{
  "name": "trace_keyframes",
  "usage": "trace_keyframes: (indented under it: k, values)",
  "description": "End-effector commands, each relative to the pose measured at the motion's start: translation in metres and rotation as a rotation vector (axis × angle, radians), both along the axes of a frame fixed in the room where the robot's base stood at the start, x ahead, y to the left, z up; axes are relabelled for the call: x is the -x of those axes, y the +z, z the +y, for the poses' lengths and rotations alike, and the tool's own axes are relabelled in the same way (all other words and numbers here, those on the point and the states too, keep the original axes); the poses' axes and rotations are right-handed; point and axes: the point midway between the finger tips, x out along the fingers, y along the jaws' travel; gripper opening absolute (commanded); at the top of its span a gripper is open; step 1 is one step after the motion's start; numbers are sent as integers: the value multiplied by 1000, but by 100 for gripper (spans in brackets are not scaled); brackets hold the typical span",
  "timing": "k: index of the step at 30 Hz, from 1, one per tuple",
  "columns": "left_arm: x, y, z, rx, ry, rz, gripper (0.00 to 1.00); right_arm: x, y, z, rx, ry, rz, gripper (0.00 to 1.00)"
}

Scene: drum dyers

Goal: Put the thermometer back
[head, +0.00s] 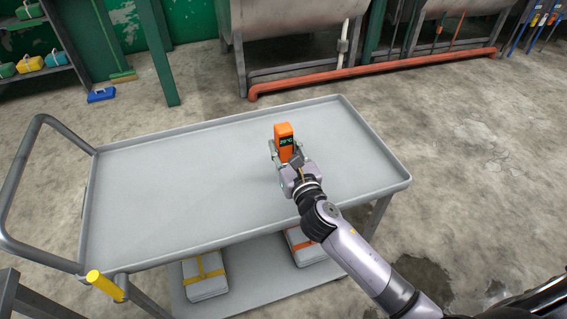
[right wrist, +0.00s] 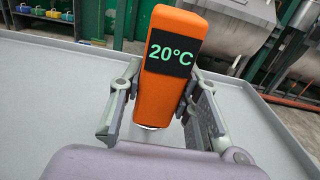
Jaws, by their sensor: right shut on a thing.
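The thermometer (head: 284,131) is an orange block with a dark display reading 20°C. It also shows upright, slightly tilted, in the right wrist view (right wrist: 164,88). My right gripper (head: 286,155) is shut on it, one finger on each side, over the grey cart top. In the right wrist view the fingers (right wrist: 155,105) flank the thermometer's lower part. I cannot tell whether its base touches the tray. My left gripper is not in view.
The grey cart (head: 160,190) has a raised rim and a bare top around the gripper. Strapped grey packages (head: 205,278) lie on its lower shelf. Large metal drums (head: 300,15) and an orange floor pipe (head: 375,74) stand behind. A shelf with colored items (head: 30,64) is at upper left.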

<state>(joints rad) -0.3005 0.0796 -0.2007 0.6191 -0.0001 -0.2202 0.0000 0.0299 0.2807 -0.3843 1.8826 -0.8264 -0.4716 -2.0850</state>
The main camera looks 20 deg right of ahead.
Motion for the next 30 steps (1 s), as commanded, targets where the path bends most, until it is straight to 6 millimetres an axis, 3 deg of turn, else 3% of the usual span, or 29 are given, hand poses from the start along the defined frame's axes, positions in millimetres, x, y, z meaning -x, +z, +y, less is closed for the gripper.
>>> trace_keyframes:
  k: [9, 22, 23, 30]
  values:
    - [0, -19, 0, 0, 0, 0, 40, 0, -42, 0, -3, 0, 1, 0]
    - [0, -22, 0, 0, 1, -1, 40, 0, -48, 0, 0, 1, -1, 0]
    - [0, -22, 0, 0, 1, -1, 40, 0, -48, 0, 0, 1, 1, 31]
    - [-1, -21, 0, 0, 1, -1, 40, 0, -47, 0, 0, 1, 1, 47]
